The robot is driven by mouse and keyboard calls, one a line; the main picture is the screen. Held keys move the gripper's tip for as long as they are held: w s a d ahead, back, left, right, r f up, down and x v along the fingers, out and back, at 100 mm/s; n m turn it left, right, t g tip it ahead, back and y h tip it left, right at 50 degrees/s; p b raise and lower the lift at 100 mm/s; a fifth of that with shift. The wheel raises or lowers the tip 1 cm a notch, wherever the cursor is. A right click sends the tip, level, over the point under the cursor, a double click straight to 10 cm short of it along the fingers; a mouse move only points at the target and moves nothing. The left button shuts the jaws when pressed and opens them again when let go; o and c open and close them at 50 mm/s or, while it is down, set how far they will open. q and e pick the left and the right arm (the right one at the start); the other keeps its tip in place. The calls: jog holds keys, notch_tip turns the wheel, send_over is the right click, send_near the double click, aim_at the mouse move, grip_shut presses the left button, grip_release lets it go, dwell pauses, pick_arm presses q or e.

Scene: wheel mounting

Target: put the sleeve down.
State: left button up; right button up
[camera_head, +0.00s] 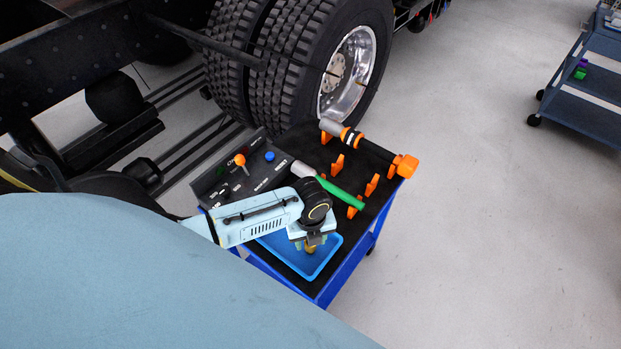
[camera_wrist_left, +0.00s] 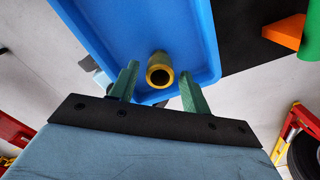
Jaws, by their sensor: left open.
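The sleeve (camera_wrist_left: 160,72) is a short brass-coloured tube with a dark hole. In the left wrist view it is in the blue tray (camera_wrist_left: 130,20), between the two green fingers of my left gripper (camera_wrist_left: 158,85). The fingers are open, with a gap on each side of the sleeve. In the head view my left gripper (camera_head: 311,243) is over the blue tray (camera_head: 329,258), and a bit of the sleeve (camera_head: 310,251) shows below it. Whether the sleeve's far end touches the tray floor is hidden. My right gripper is not in view.
The tray sits on a blue cart (camera_head: 325,293) with a black top. Truck wheels (camera_head: 345,75) stand behind the cart.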

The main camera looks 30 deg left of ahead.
pick_arm(q)
notch_tip(320, 180, up, 12)
jog(key=p, duration=0.2)
jog(key=shift+f, duration=0.1)
